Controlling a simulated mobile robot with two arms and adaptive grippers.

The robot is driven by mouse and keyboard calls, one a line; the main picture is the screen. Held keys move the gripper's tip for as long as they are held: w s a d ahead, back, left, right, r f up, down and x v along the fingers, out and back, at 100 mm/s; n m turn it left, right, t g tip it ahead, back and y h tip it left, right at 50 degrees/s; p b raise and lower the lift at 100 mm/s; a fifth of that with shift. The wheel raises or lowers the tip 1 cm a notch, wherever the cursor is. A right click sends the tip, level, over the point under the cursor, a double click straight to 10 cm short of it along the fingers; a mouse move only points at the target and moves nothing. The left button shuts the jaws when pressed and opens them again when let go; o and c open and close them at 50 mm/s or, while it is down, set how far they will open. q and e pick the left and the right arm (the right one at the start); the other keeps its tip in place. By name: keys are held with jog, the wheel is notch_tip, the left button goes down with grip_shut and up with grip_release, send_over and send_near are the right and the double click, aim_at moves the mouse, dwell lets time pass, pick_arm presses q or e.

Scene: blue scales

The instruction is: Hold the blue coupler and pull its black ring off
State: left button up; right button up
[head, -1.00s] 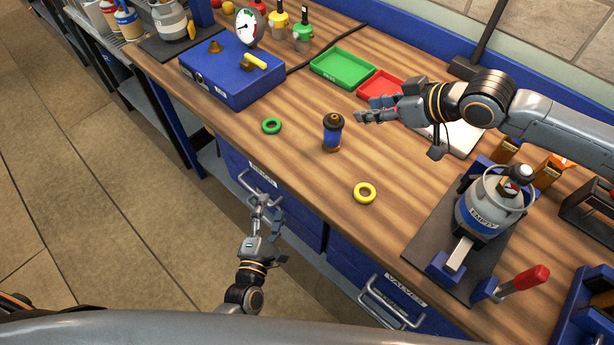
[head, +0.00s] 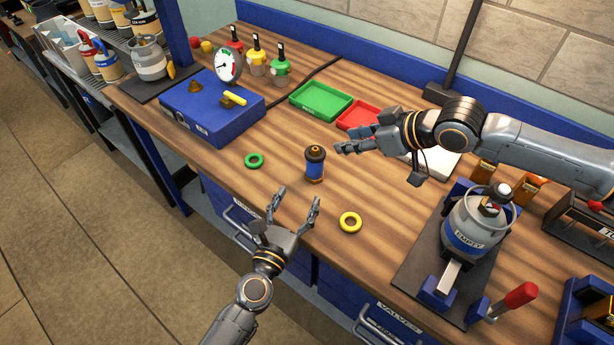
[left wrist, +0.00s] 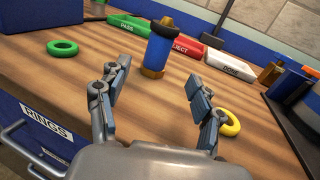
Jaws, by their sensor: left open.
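The blue coupler (head: 315,166) stands upright on the wooden bench, with a dark band around its top and a brass base. It also shows in the left wrist view (left wrist: 160,48), ahead of and between the fingers. The dark band at its top looks like the black ring (head: 315,153). My left gripper (head: 297,196) is open and empty at the bench's front edge, short of the coupler, fingers toward it. My right gripper (head: 345,148) is just right of the coupler's top, apparently apart from it; its finger gap is unclear.
A green ring (head: 254,160) and a yellow ring (head: 350,222) lie either side of the coupler. Green (head: 320,101) and red (head: 357,114) trays are behind. A blue box with gauge (head: 205,115) stands left, a grey cylinder (head: 474,232) right.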

aim_at(312, 169)
pick_arm(q)
jog(key=x, duration=1.1)
jog(key=shift+f, duration=0.1)
